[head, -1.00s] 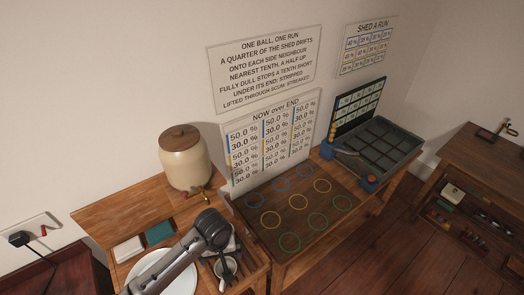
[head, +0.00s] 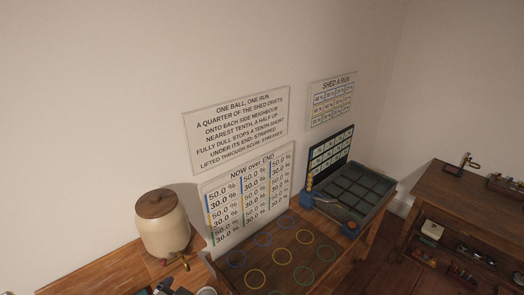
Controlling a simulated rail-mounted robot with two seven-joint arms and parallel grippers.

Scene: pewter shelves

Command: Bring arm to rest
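Neither of my grippers can be made out in the head view. Small grey and dark shapes (head: 167,288) are cut off by the bottom edge, below the stoneware jar; I cannot tell whether they are part of my arm. The cream jar (head: 163,226) with a brown lid and a tap stands upright on the wooden bench (head: 120,262) at the lower left.
A board of coloured rings (head: 262,262) lies before the percentage board (head: 250,190). A dark compartment tray (head: 358,190) with an upright panel (head: 330,158) stands to its right. A wooden shelf unit (head: 470,205) is at far right. Two signs hang on the wall.

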